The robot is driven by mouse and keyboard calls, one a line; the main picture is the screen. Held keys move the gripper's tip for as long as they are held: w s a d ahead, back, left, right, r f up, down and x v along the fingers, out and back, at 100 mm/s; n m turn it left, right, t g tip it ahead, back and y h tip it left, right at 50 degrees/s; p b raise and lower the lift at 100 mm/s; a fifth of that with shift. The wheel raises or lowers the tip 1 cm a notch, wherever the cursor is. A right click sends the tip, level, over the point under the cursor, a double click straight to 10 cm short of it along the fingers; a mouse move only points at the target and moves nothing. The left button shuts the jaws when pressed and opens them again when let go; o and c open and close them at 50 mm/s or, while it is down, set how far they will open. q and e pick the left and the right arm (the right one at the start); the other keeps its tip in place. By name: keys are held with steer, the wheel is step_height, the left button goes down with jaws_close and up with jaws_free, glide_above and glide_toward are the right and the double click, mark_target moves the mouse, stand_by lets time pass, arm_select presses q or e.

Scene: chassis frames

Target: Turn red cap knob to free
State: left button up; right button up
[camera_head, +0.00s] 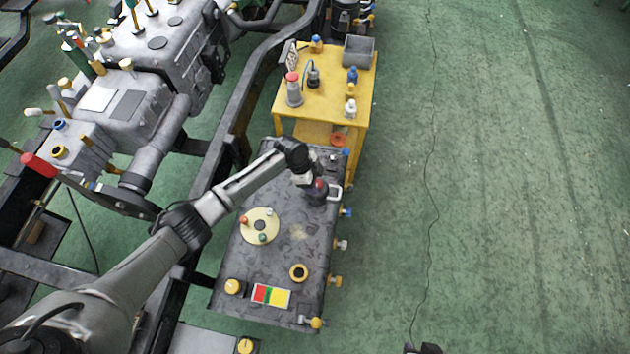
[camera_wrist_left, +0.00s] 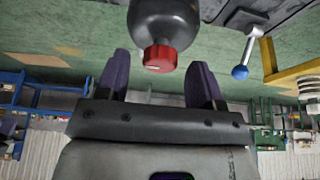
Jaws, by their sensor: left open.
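The red cap knob (camera_wrist_left: 160,58) sits on the end of a dark grey rounded body (camera_wrist_left: 165,20) in the left wrist view. My left gripper (camera_wrist_left: 158,85) is open, its two purple-dark fingers on either side of the knob's near end with gaps to both. I cannot tell how deep the knob lies between them. In the head view my left arm reaches over the far end of the dark tank (camera_head: 290,240), and a small red spot of the knob (camera_head: 320,184) shows beside the wrist. A small dark part at the bottom edge may be my right gripper (camera_head: 422,348); its fingers are hidden.
A yellow table (camera_head: 325,105) with a red-topped cylinder (camera_head: 294,88) and grey bin (camera_head: 358,50) stands beyond the tank. Several coloured knobs line the tank's right side. A blue-ended lever (camera_wrist_left: 241,71) is right of the gripper. Green floor on the right is clear.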

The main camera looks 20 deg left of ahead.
arm_select(q)
steer(key=shift+d+f, duration=0.15)
steer(key=shift+f, duration=0.15)
